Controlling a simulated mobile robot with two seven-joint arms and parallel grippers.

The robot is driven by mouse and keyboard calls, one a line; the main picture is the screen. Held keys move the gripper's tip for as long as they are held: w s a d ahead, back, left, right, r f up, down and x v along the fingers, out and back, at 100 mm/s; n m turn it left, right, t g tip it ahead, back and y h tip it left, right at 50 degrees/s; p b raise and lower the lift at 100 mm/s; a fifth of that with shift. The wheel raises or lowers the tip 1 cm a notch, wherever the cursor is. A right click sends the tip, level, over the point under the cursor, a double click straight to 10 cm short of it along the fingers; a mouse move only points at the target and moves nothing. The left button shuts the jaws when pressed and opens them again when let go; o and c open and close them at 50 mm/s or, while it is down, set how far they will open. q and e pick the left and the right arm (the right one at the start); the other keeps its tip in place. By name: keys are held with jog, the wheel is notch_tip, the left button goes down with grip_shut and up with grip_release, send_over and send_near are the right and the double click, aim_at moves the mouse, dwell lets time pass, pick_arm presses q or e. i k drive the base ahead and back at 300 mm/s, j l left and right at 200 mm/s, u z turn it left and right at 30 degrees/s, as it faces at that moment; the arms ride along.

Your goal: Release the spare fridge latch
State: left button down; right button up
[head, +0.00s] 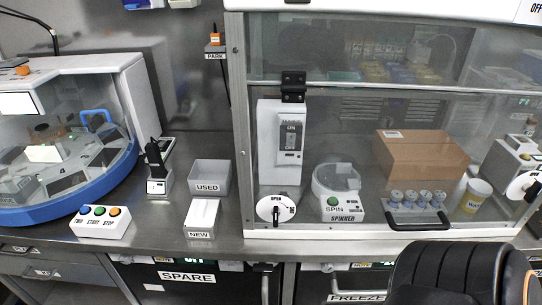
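The spare fridge is a dark-fronted unit under the counter at the lower left of the middle, with a white SPARE label (187,277) on its front. A vertical dark handle or latch piece (265,283) is at the right side of this front; whether it is latched cannot be told. A green marking (207,263) is partly hidden under the counter edge. The lower part of the fridge is cut off by the picture's bottom edge. Neither of my grippers is in view.
A FREEZER-labelled unit (357,297) stands right of the spare fridge. A large black rounded object (445,275), perhaps a chair back, covers the lower right. Drawers (40,272) are at left. The counter (150,245) holds an analyser, button box, bins and a glass-fronted hood.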

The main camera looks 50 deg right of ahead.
aim_at(261, 266)
jog(key=i+j+z, duration=0.2)
jog(key=j+z, duration=0.25)
jog(key=i+j+z, duration=0.2)
jog(key=z, duration=0.25)
jog(key=i+j+z, duration=0.1)
jog(key=j+z, duration=0.3)
jog(key=j, duration=0.3)
jog(key=j+z, duration=0.45)
jog(key=j, duration=0.2)
